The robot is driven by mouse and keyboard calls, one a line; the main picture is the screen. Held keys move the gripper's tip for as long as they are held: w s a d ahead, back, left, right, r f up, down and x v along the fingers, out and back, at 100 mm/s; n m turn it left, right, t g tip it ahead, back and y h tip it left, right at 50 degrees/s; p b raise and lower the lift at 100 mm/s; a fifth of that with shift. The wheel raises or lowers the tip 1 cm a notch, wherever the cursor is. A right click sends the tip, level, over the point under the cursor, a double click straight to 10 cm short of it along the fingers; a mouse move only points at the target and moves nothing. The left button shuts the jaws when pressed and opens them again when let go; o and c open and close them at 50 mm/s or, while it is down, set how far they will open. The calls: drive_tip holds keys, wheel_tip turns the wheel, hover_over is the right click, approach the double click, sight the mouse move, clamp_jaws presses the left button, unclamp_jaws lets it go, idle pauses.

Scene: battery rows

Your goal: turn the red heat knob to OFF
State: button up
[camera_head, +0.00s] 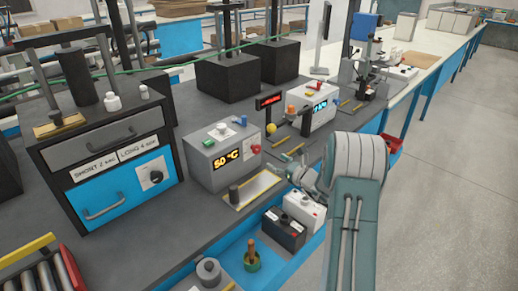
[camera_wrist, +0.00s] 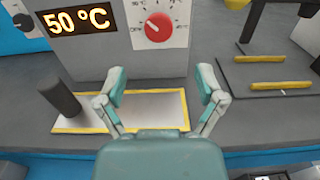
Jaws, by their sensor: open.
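The red heat knob (camera_wrist: 158,27) is on the front of a grey heater box, at the top middle of the wrist view, with a dial scale around it. A white pointer mark shows on the knob; I cannot read the setting it points at. The knob also shows in the head view (camera_head: 255,149), right of the lit "50 °C" display (camera_head: 225,158). My gripper (camera_wrist: 162,88) is open and empty, its two fingers apart below the knob in the wrist view, not touching it.
A yellow-edged plate (camera_head: 252,191) with a dark cylinder (camera_head: 234,195) lies before the heater box. A second box with a blue display (camera_head: 320,106) stands further right. Dark and white batteries (camera_head: 284,228) sit on a lower blue shelf. A drawer cabinet (camera_head: 110,150) stands left.

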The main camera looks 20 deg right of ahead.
sight(258, 151)
drive_tip(key=x, duration=0.9)
drive_tip(key=shift+w+a+f, duration=0.1)
drive_tip(key=shift+w, duration=0.15)
drive_tip(key=shift+c, duration=0.3)
drive_tip(key=c, duration=1.1)
